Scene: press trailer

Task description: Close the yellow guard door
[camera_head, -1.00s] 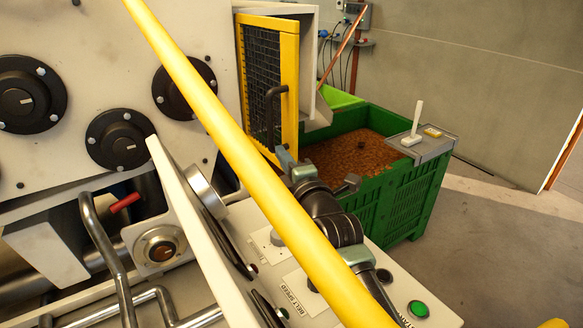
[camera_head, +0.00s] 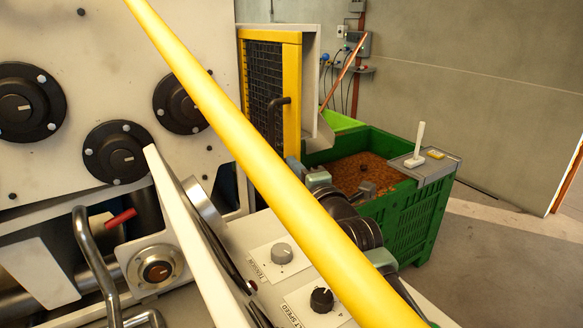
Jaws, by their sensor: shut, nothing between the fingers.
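The yellow guard door (camera_head: 292,95) is a yellow frame with dark mesh, upright at the centre top. It appears to stand ajar in front of a white housing (camera_head: 312,60); its exact angle is hard to tell. A dark bar handle (camera_head: 278,118) is on its right side. My gripper (camera_head: 365,187) is small and dark, below and right of the door, in front of the green bin. It looks shut and empty, apart from the handle. My arm and the yellow rail hide the door's lower part.
A yellow rail (camera_head: 255,150) crosses the view diagonally in front of my arm. A control panel with knobs (camera_head: 282,253) lies at the lower middle. A green bin (camera_head: 420,215) with brown contents stands right of the door. Open floor (camera_head: 500,270) is at the right.

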